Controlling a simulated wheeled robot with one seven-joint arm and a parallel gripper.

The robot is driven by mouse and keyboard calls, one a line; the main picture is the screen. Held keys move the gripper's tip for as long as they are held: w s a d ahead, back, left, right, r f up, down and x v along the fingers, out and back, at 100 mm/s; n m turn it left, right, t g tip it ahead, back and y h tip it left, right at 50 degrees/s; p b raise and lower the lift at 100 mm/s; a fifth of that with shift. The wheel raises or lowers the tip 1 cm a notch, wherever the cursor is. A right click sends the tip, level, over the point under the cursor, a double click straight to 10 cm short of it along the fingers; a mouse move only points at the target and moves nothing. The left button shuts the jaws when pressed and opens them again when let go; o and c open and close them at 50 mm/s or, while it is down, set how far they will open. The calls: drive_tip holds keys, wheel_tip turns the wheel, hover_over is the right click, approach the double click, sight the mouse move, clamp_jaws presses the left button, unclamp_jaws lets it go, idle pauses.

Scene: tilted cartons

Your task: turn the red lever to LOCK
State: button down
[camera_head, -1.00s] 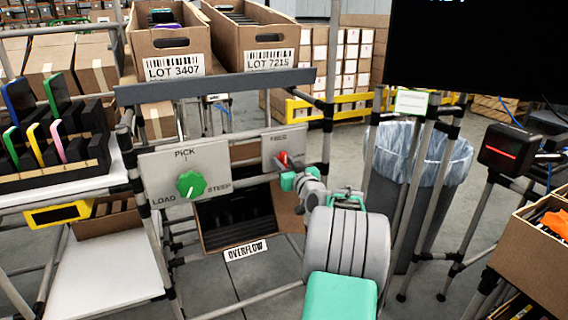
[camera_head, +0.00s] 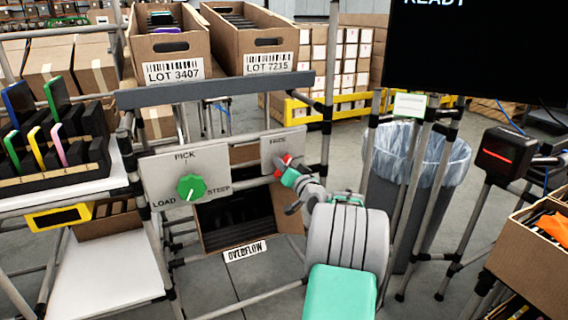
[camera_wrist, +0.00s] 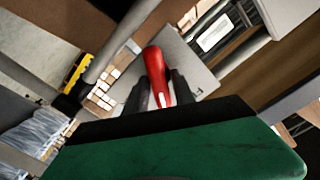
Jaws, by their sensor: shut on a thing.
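The red lever (camera_head: 287,159) is on a small grey panel (camera_head: 270,146) right of the green dial. In the wrist view the lever (camera_wrist: 153,62) stands between my two dark fingers, its rounded red end showing past them. My gripper (camera_head: 283,170) is shut on the lever. The gripper also shows in the wrist view (camera_wrist: 160,90), with the grey panel (camera_wrist: 195,72) behind it. The panel's label is too small to read surely, and the gripper covers part of the panel, so I cannot tell which mark the lever points to.
A green dial (camera_head: 191,188) sits on a panel marked PICK, LOAD and STEEP. An open carton labelled OVERFLOW (camera_head: 244,251) is below. Two LOT cartons (camera_head: 172,52) stand above a grey rail (camera_head: 215,89). A lined bin (camera_head: 425,165) and poles stand right.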

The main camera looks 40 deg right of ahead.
drive_tip(key=m+p, duration=0.3)
drive_tip(key=m, duration=0.3)
drive_tip(key=shift+d, duration=0.15)
drive_tip(key=m+p, duration=0.2)
drive_tip(key=m, duration=0.1)
drive_tip(key=m+p, duration=0.1)
drive_tip(key=m, duration=0.1)
drive_tip(key=shift+f, duration=0.35)
drive_tip(key=shift+m, duration=0.3)
drive_tip(key=c, duration=1.3)
unclamp_jaws()
drive_tip(key=v, duration=0.8)
drive_tip(key=shift+p, duration=0.3)
